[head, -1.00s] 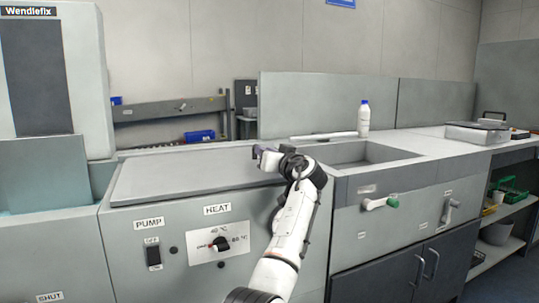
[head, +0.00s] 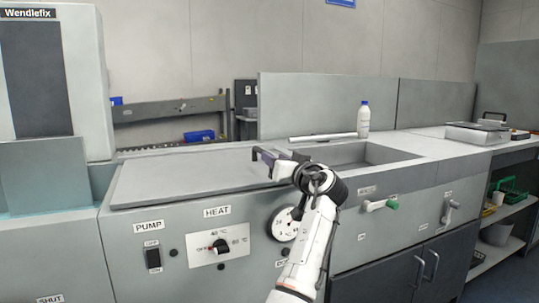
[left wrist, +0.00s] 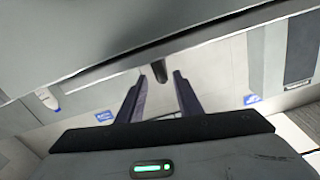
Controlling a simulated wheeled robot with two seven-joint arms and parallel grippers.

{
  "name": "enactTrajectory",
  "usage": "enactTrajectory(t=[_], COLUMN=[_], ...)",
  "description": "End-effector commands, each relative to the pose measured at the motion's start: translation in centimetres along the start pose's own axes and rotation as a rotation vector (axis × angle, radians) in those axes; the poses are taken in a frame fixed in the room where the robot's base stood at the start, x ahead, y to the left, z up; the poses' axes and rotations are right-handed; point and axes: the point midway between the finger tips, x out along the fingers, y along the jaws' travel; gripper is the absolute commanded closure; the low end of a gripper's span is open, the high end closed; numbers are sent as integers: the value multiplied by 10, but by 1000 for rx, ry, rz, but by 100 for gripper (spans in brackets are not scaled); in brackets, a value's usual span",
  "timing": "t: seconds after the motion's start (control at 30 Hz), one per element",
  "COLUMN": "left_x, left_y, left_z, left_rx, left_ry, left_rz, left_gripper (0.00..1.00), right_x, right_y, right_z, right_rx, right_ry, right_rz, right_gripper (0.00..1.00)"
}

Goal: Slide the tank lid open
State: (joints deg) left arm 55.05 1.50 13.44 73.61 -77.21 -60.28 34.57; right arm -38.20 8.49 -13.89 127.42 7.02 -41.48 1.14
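The tank lid (head: 190,172) is a flat grey panel on top of the unit with the PUMP and HEAT labels. It lies flat over the left part of the counter. My left gripper (head: 265,158) is above the lid's right end. Its dark fingers (left wrist: 160,98) are apart and nothing is clamped between them. In the left wrist view, a dark rounded knob-like piece (left wrist: 160,70) shows between the fingertips at the edge of a grey surface; I cannot tell whether they touch it. My right gripper is not in view.
An open recess (head: 375,155) lies right of my gripper. A white bottle with a blue cap (head: 363,120) and a white bar (head: 322,137) stand behind it. A round gauge (head: 284,224) and a HEAT knob (head: 221,246) are on the front panel.

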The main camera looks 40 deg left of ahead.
Motion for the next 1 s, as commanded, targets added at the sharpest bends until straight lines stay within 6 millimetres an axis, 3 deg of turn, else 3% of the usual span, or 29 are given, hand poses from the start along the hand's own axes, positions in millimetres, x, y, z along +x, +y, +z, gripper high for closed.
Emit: enactTrajectory(t=[0.1, 0.3, 1.0], left_x=[-21, -36, -37], left_y=[0, 0, 0], left_z=[0, 0, 0], left_rx=[0, 0, 0], left_ry=[-1, 0, 0], left_rz=[2, 0, 0], left_gripper=[68, 68, 68], right_x=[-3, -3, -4], right_y=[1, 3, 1], right_z=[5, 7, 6], right_rx=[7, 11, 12], right_ry=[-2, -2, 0], right_rz=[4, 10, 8], right_gripper=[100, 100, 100])
